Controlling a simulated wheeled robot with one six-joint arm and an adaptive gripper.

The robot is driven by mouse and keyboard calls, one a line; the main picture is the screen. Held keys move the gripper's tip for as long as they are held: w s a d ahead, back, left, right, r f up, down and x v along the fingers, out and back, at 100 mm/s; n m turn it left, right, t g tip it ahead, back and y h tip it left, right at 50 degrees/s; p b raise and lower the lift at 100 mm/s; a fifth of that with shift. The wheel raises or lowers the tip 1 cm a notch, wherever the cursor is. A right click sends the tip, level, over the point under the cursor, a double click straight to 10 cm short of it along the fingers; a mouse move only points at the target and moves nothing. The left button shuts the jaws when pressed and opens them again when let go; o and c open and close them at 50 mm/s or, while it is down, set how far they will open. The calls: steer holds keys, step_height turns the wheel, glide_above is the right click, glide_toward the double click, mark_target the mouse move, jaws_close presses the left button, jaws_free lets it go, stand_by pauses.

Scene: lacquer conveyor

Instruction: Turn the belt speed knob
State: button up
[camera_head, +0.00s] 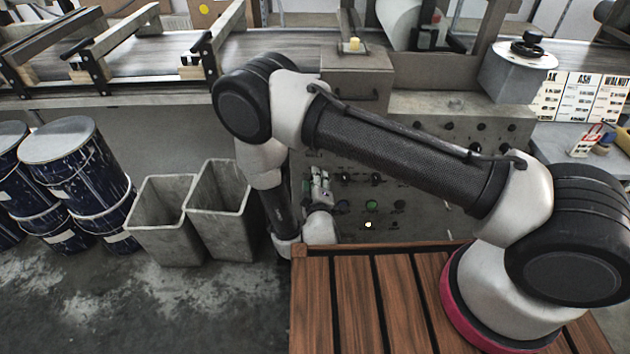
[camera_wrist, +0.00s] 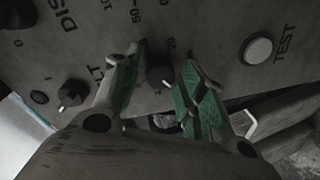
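A black knob (camera_wrist: 158,77) with a white pointer mark sits on the grey control panel (camera_wrist: 215,25) in the wrist view. Printed numbers stand around it; no belt speed label is readable. My gripper (camera_wrist: 162,62) is open, its green-padded fingers on either side of this knob. Gaps show between the knob and both fingers, so it does not look gripped. In the head view my gripper (camera_head: 319,186) is at the left part of the panel front (camera_head: 425,222), and the knob there is hidden or too small to tell.
In the wrist view a pale round button (camera_wrist: 257,50) marked TEST is to the right and another black knob (camera_wrist: 72,93) to the left. In the head view grey bins (camera_head: 165,240) and blue drums (camera_head: 75,165) stand left; the conveyor (camera_head: 140,52) runs behind.

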steer(key=c, duration=0.6)
steer(key=shift+c, duration=0.2)
steer(key=shift+m, duration=0.3)
steer(key=m, duration=0.8)
steer(key=shift+f+m+t, duration=0.15)
steer(key=shift+m+t, duration=0.25)
steer(key=shift+m, duration=0.3)
steer(key=o, duration=1)
steer(key=shift+o, duration=0.2)
